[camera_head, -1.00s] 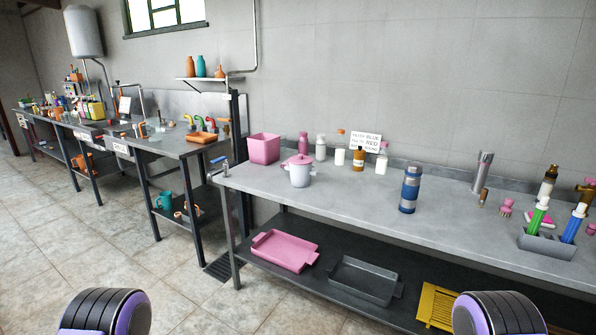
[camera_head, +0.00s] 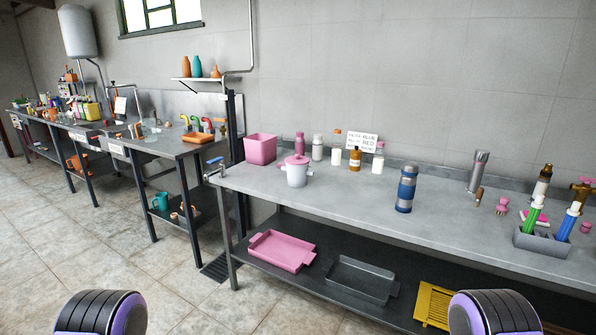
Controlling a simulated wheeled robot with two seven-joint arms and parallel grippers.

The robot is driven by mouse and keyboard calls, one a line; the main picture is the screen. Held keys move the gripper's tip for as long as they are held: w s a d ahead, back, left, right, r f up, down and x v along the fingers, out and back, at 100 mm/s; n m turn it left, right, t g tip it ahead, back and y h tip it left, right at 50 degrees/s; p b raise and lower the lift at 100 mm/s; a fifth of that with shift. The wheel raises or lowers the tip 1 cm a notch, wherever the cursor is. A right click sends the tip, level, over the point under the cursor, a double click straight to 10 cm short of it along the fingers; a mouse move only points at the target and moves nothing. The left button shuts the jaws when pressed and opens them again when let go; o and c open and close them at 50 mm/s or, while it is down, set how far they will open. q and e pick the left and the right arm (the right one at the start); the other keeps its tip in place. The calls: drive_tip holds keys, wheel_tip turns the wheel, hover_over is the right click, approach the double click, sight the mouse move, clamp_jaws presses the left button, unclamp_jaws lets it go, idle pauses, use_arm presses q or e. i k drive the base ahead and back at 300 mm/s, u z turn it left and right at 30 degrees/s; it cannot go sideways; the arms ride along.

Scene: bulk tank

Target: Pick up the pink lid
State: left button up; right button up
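The pink lid (camera_head: 296,159) sits on top of a white pot (camera_head: 297,176) near the left end of the nearer steel table. It has a small knob on top. My two arms show only as rounded black and purple parts at the bottom edge, at the lower left and lower right. Neither gripper's fingers are in view, and both arms are well short of the pot.
A pink bin (camera_head: 261,149) stands just left of the pot, and several bottles (camera_head: 355,158) stand behind it to the right. A blue flask (camera_head: 405,190) stands farther right. The table (camera_head: 340,198) is clear between pot and flask. A pink tray (camera_head: 281,251) lies on the lower shelf.

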sight(297, 159)
drive_tip(key=u, duration=0.65)
drive_tip(key=i, duration=2.1)
drive_tip(key=z, duration=0.55)
